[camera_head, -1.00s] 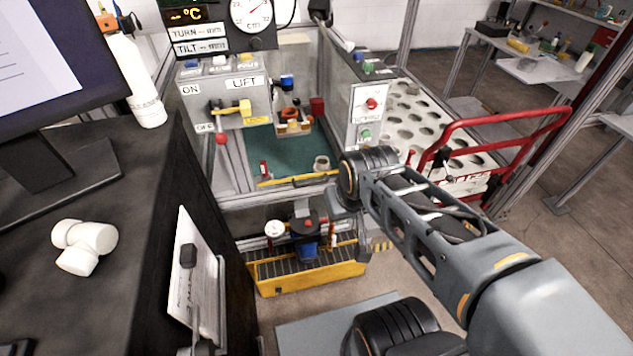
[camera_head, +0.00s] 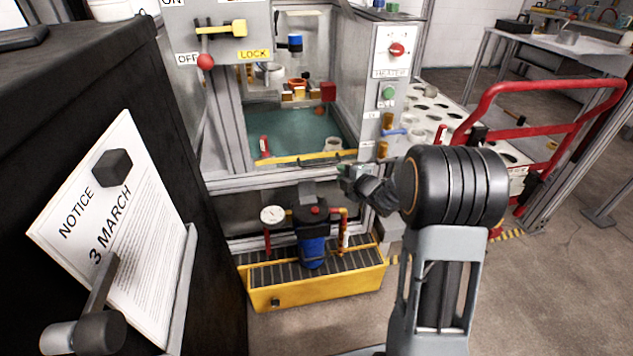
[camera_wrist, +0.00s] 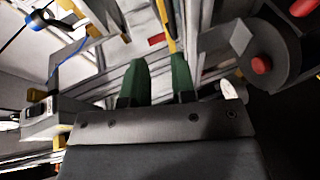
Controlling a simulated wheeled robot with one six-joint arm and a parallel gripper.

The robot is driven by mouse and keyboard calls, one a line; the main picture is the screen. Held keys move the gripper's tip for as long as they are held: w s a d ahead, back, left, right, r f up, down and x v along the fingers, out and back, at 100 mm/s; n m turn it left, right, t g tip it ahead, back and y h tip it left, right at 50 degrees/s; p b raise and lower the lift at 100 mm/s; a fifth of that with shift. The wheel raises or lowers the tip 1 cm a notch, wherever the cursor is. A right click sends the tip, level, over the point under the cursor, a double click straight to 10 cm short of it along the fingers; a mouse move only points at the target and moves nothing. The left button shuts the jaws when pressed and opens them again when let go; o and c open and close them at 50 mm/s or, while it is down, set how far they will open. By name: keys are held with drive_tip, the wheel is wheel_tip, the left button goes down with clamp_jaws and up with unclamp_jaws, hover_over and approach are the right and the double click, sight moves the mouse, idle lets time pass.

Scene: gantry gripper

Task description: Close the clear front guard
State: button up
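The front guard's yellow edge bar (camera_head: 305,158) runs across the bottom of the chamber opening in the head view, with a dark handle on it. The clear pane itself is hard to make out, and the green chamber floor shows above the bar. My gripper (camera_head: 348,173) is at the right end of this bar, slightly below it and in front. I cannot tell whether it touches. In the wrist view my two green fingers (camera_wrist: 160,60) stand apart with nothing visibly held between them. A yellow strip (camera_wrist: 168,25) shows beyond the fingertips.
A panel with a yellow LOCK lever (camera_head: 222,29) is at upper left. A control column (camera_head: 392,75) with a red knob stands right of the chamber. A yellow tray (camera_head: 315,285) with a blue filter sits below. A red rail (camera_head: 540,88) is at right.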

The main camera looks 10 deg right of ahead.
sight(318, 165)
drive_tip(key=shift+n+y, duration=0.6)
drive_tip(key=shift+n, duration=0.1)
drive_tip(key=b+x, duration=0.1)
drive_tip(key=x, duration=0.4)
drive_tip(key=f+b+x, duration=0.1)
drive_tip(key=x, duration=0.3)
drive_tip(key=f+b+x, duration=0.1)
drive_tip(key=x, duration=0.4)
drive_tip(key=shift+a+f, duration=0.1)
drive_tip(key=shift+a, duration=0.1)
drive_tip(key=shift+c, duration=0.3)
clamp_jaws()
